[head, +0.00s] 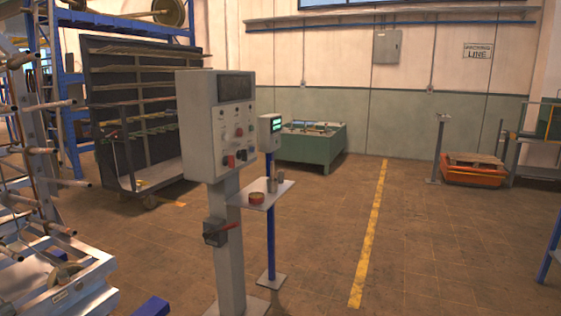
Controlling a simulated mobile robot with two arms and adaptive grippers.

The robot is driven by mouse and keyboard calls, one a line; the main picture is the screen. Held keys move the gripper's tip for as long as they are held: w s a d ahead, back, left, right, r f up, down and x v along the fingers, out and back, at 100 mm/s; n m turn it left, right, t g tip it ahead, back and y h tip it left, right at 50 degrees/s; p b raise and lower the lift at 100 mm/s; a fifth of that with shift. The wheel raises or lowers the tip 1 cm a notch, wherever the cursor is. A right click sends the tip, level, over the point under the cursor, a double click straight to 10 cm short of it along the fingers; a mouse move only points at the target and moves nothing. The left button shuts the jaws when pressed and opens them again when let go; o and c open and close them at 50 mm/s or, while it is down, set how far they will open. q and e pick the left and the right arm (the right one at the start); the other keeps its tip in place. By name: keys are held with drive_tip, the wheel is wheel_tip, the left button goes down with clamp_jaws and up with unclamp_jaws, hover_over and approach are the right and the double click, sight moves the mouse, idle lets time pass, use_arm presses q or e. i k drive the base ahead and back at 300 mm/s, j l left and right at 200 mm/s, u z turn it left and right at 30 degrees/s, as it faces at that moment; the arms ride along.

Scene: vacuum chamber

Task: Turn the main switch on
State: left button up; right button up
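A grey control box (203,125) stands on a grey post in the middle of the view. Its front has a dark display, small knobs and buttons, and a red knob (229,161) low on the face. No label readable here tells which of these is the main switch. Neither of my grippers is in view.
A small shelf (259,194) beside the post holds a red tin and metal cups. A blue post carries a lit screen (270,133). A metal rack (45,200) fills the left side.

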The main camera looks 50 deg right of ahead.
sight(230, 160)
drive_tip(key=z, duration=1.35)
drive_tip(key=i+l, duration=0.25)
drive_tip(key=l+u, duration=0.05)
drive_tip(key=l, duration=0.05)
